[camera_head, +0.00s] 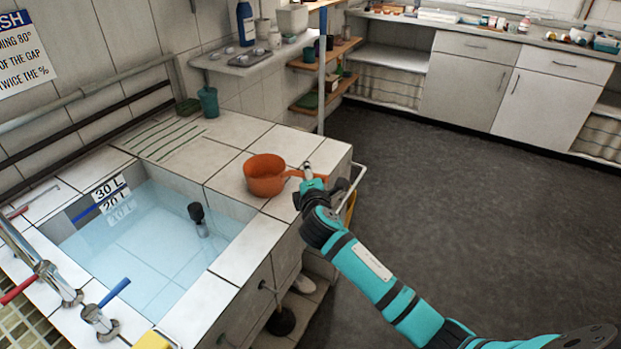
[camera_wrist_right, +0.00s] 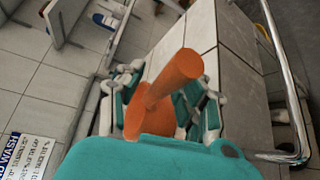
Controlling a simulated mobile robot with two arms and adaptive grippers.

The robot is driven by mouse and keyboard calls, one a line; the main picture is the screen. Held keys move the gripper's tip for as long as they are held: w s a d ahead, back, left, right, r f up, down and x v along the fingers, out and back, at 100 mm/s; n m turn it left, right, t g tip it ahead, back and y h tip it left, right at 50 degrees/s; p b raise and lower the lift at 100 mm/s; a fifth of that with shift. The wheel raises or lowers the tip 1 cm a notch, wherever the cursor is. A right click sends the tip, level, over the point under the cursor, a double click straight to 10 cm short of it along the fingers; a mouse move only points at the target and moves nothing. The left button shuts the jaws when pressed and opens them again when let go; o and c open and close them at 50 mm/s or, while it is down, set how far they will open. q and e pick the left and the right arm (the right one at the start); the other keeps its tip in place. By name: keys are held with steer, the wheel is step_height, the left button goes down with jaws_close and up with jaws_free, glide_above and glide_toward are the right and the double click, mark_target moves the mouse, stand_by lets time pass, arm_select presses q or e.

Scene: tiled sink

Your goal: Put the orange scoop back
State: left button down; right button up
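The orange scoop (camera_head: 265,174) stands on the white tiled counter beside the sink, its cup upright and its handle pointing right toward the counter's edge. My right gripper (camera_head: 306,181) is at the handle. In the right wrist view, the orange handle (camera_wrist_right: 172,77) lies between the two spread fingers of the right gripper (camera_wrist_right: 166,92), with gaps visible beside it. The gripper looks open around the handle. Part of the scoop is hidden behind the teal gripper body there. My left gripper is not in view.
A water-filled sink (camera_head: 225,257) holds a dark-topped object (camera_head: 197,213). A blue pole (camera_head: 322,62) stands behind the counter, near small wooden shelves (camera_head: 328,93). A metal rail (camera_wrist_right: 285,85) runs along the counter side. Tiles left of the scoop are clear.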

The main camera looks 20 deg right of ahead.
steer(key=v, duration=1.2)
steer(key=shift+r, duration=0.1)
step_height(320, 180, down, 24)
steer(key=s+m+g+y, duration=0.2)
steer(key=s+g, duration=0.1)
steer(key=g, duration=0.2)
steer(key=s+f+m+g+y, duration=0.1)
steer(key=s+f+m, duration=0.1)
steer(key=s+f, duration=0.35)
steer(key=s+f+m+g, duration=0.1)
steer(key=s+f+g, duration=0.15)
steer(key=f, duration=0.65)
steer(key=s+f+m+g, duration=0.2)
steer(key=s+f, duration=0.5)
steer(key=s, duration=0.5)
steer(key=s+f+m+g+y, duration=0.1)
steer(key=s+f+m, duration=0.3)
steer(key=s, duration=0.8)
steer(key=s+f+m+g+y, duration=0.1)
steer(key=s+f+m+g, duration=0.1)
steer(key=s+f, duration=0.7)
steer(key=s+m, duration=0.1)
steer(key=s, duration=0.2)
steer(key=shift+s+f+m+g, duration=0.3)
steer(key=shift+s+m+g, duration=0.05)
steer(key=shift+s+m, duration=0.05)
